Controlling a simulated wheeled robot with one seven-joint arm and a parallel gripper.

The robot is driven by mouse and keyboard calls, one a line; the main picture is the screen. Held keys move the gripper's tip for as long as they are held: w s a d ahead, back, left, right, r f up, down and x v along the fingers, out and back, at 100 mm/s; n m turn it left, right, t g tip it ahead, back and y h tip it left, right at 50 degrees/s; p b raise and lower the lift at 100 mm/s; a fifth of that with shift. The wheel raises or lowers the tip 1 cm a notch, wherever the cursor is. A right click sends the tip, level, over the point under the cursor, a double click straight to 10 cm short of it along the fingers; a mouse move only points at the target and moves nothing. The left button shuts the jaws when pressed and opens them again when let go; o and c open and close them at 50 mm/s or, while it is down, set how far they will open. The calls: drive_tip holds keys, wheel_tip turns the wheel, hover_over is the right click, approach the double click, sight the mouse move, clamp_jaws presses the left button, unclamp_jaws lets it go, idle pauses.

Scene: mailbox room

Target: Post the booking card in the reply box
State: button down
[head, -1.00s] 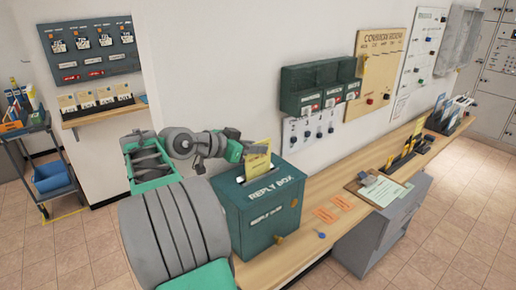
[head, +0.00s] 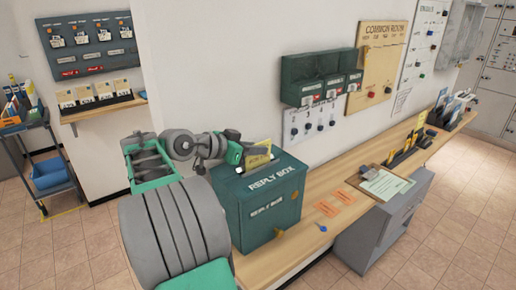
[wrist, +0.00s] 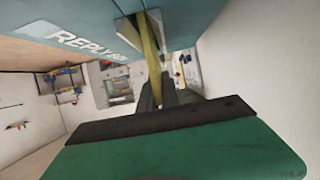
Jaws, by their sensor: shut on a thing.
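The reply box (head: 268,210) is a teal box with white lettering at the near end of the wooden counter. The yellow booking card (head: 258,157) is at the slot on its top. My gripper (head: 246,155) is shut on the card, just left of and above the box top. In the wrist view the yellow card (wrist: 153,45) runs from between the dark fingers (wrist: 160,93) to the pale slot plate (wrist: 128,33). How deep the card sits in the slot is hidden.
Two orange slips (head: 335,204) and a blue key-like item (head: 322,228) lie right of the box on the counter (head: 300,240). A clipboard (head: 380,184) lies farther along. Green wall pigeonholes (head: 318,82) hang behind the box.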

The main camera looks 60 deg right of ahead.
drive_tip(key=shift+f+b, duration=0.6)
drive_tip(key=shift+f, duration=0.3)
drive_tip(key=shift+r, duration=0.1)
drive_tip(key=c, duration=1.5)
unclamp_jaws()
drive_tip(key=p+v, duration=0.1)
drive_tip(key=v, duration=0.1)
drive_tip(key=p+v, duration=0.2)
drive_tip(key=v, duration=0.1)
drive_tip(key=p+v, duration=0.2)
drive_tip(key=shift+w+a+r, duration=0.15)
drive_tip(key=shift+a+r, duration=0.05)
drive_tip(key=shift+r, duration=0.2)
drive_tip(key=shift+a+f, duration=0.15)
drive_tip(key=shift+f, duration=0.1)
